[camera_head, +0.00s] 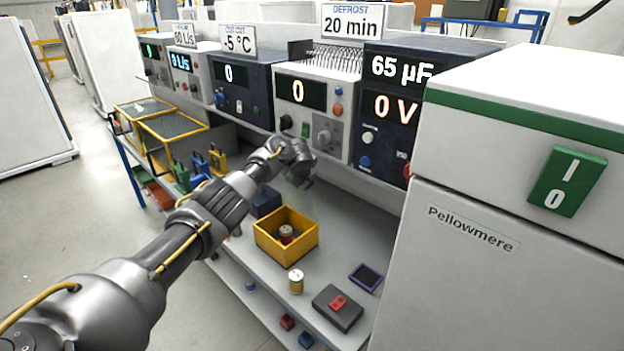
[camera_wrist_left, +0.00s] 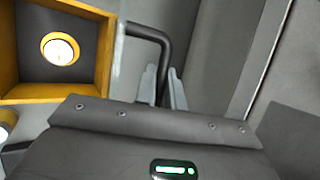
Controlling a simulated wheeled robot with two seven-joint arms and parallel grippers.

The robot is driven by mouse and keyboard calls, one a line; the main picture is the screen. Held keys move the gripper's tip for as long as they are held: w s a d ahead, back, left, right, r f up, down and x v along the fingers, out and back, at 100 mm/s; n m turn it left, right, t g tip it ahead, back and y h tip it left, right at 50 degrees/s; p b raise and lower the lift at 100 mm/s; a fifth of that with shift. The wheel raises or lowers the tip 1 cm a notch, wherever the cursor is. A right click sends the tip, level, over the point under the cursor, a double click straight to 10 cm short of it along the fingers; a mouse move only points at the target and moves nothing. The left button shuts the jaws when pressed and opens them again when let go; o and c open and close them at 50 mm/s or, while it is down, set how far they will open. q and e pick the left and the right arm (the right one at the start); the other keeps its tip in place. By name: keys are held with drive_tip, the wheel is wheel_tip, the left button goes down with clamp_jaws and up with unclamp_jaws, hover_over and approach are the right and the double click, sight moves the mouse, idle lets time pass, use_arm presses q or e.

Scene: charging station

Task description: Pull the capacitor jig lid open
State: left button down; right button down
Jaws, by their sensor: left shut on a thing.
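The capacitor jig is an open-topped yellow box (camera_head: 268,246) on the grey bench, with a capacitor (camera_head: 286,234) inside. In the left wrist view the yellow box (camera_wrist_left: 107,62) is at upper left with the round capacitor top (camera_wrist_left: 60,49) in it. A pale, clear lid edge (camera_wrist_left: 118,62) shows nearly edge-on beside the box's right rim. A dark bent handle (camera_wrist_left: 150,33) runs from it between my left fingers. My left gripper (camera_head: 303,181) is above and behind the box; in the wrist view its fingers (camera_wrist_left: 165,88) are shut on the handle. The lid's full face is hard to make out.
A loose capacitor (camera_head: 296,281), a dark box with a red button (camera_head: 338,307) and a purple-rimmed pad (camera_head: 366,277) lie in front of the jig. Meters (camera_head: 312,97) line the back. A tall white cabinet (camera_head: 480,270) closes the right side.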

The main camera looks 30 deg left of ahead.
use_arm(q)
drive_tip(key=shift+w+f, duration=0.1)
idle(0.3)
drive_tip(key=c, duration=1.5)
unclamp_jaws()
drive_tip(key=shift+v, duration=0.8)
drive_tip(key=v, duration=0.9)
